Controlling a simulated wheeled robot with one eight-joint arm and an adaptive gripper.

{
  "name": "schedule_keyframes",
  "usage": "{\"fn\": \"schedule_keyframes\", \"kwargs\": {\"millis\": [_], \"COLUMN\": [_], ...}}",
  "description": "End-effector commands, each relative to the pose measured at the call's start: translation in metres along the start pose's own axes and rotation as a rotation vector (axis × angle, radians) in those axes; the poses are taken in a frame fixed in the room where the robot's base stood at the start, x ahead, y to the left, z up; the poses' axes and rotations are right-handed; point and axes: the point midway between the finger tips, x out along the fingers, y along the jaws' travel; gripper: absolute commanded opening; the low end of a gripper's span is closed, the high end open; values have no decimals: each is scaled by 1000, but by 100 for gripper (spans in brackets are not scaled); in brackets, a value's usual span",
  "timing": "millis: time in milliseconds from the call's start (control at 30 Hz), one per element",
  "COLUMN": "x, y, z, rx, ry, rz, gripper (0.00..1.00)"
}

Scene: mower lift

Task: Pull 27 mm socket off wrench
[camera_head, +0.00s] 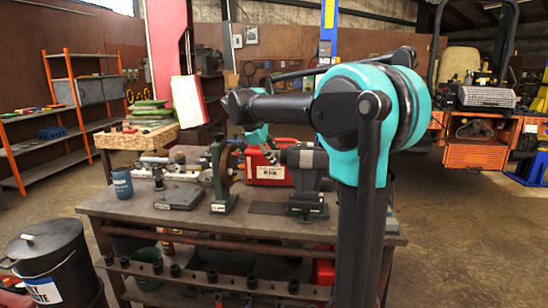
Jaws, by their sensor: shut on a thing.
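My arm reaches over the workbench from the right, and its teal wrist (257,135) is small and far off. My gripper (271,154) is just below the wrist, in front of the red toolbox. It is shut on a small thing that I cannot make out. I cannot pick out the wrench or the 27 mm socket with certainty. Several dark socket-like pieces (175,270) sit along a rail at the bench's front.
The workbench (150,213) also bears a green stand (221,180), a blue mug (122,182) and a red toolbox (267,174). A black bin (50,258) stands at the left front. An orange shelf (60,125) and an orange machine (474,154) are farther back.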

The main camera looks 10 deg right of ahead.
Motion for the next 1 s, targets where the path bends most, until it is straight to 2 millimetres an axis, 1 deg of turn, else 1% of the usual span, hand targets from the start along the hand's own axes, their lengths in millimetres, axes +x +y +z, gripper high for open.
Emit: {"fn": "schedule_keyframes", "kwargs": {"millis": [533,1000], "x": [-2,-7], "y": [0,0], "z": [-4,-15], "rx": [-1,-1], "ry": [0,0], "rz": [0,0], "gripper": [0,0]}}
